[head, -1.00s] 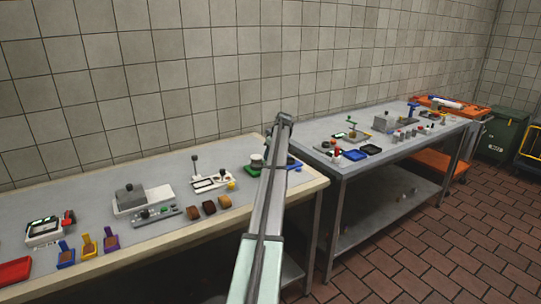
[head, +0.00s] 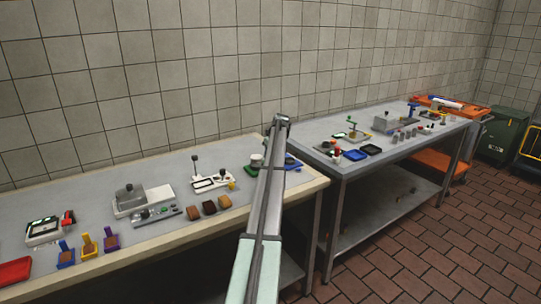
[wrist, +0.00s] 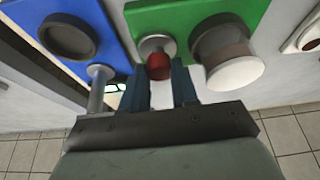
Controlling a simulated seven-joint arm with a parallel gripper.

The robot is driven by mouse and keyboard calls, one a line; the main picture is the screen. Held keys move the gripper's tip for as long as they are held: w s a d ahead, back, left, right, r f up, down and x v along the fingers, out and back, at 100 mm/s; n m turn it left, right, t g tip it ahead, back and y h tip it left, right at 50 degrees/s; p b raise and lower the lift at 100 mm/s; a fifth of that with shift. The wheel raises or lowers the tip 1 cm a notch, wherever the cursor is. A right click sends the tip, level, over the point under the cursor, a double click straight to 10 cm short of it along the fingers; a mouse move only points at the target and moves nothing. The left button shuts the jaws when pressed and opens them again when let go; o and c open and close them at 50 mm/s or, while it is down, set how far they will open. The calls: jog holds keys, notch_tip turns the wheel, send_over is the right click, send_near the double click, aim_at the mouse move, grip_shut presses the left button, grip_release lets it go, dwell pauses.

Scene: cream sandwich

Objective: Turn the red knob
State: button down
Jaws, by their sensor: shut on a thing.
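The red knob (wrist: 158,66) shows in the wrist view, on a short pale stem against a green panel (wrist: 190,14). My gripper (wrist: 160,84) has one blue finger on each side of the knob and is shut on it. The knob's lower part lies between the fingers. In the head view my arm covers the gripper and the knob. Only parts of the green panel (head: 252,170) and the blue panel (head: 292,164) show beside the arm there.
In the wrist view a white cylinder (wrist: 236,70) stands close right of the fingers. A grey peg (wrist: 98,90) and a blue panel (wrist: 110,45) with a dark round piece (wrist: 69,37) are on the left. In the head view, several devices stand along the left table (head: 90,180).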

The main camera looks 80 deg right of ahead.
jog(key=m+g, duration=0.1)
jog(key=m, duration=0.2)
jog(key=m+g+h, duration=0.1)
jog(key=m, duration=0.2)
jog(key=shift+w+a+m, duration=0.15)
jog(key=shift+m, duration=0.15)
jog(key=m+g, duration=0.1)
jog(key=m, duration=0.2)
jog(key=m+g, duration=0.1)
jog(key=m, duration=0.2)
jog(key=shift+w+g, duration=0.2)
jog(key=shift+g, duration=0.1)
jog(key=m+g, duration=0.1)
jog(key=m, duration=0.2)
jog(key=m+g+y, duration=0.1)
jog(key=m, duration=0.2)
jog(key=shift+w+d+m, duration=0.15)
jog(key=shift+d+m, duration=0.05)
jog(key=shift+m, duration=0.1)
jog(key=m+y, duration=0.1)
jog(key=m, duration=0.2)
jog(key=m+g+y, duration=0.1)
jog(key=m, duration=0.2)
jog(key=shift+f, duration=0.1)
jog(key=shift+m, duration=0.4)
jog(key=c, duration=0.9)
grip_release()
jog(key=shift+d, duration=0.1)
jog(key=shift+o, duration=0.2)
jog(key=shift+d, duration=0.2)
